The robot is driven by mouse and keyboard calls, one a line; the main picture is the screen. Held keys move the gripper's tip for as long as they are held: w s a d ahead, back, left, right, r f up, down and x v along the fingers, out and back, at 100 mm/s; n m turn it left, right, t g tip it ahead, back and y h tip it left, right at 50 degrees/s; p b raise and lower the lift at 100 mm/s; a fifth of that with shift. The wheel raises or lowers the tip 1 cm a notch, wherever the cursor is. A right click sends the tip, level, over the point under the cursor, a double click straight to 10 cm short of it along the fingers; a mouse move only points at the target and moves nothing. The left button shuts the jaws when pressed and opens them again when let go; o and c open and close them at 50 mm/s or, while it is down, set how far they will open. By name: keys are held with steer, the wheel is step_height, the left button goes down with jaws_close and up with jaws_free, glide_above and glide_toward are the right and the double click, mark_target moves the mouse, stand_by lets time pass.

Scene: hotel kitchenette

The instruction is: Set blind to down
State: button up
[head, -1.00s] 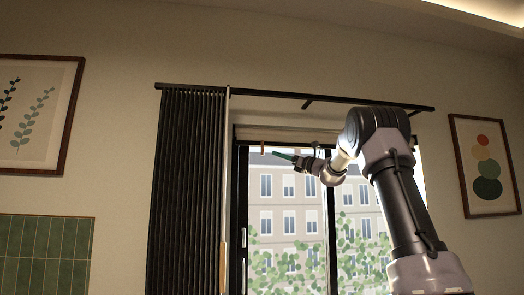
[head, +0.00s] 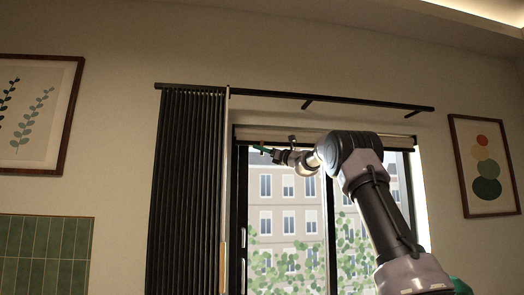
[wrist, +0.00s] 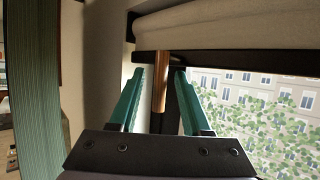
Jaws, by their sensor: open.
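The blind (head: 250,133) is bunched up at the top of the window; its pale fabric (wrist: 235,25) and dark bottom bar (wrist: 240,62) fill the upper right of the wrist view. A wooden pull (wrist: 160,88) hangs from the bar near the blind's left end. My gripper (wrist: 160,75) is open, its two green fingers either side of the pull in the wrist view. I cannot tell whether they touch it. In the head view my gripper (head: 259,149) is just below the blind's left end, and the pull is hard to make out there.
A dark gathered curtain (head: 187,190) hangs left of the window from a black rod (head: 330,99). It also shows at the left of the wrist view (wrist: 35,90). The window glass (head: 290,215) lies behind and below my gripper. Framed pictures hang on both sides.

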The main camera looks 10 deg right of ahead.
jaws_close()
stand_by(1.3)
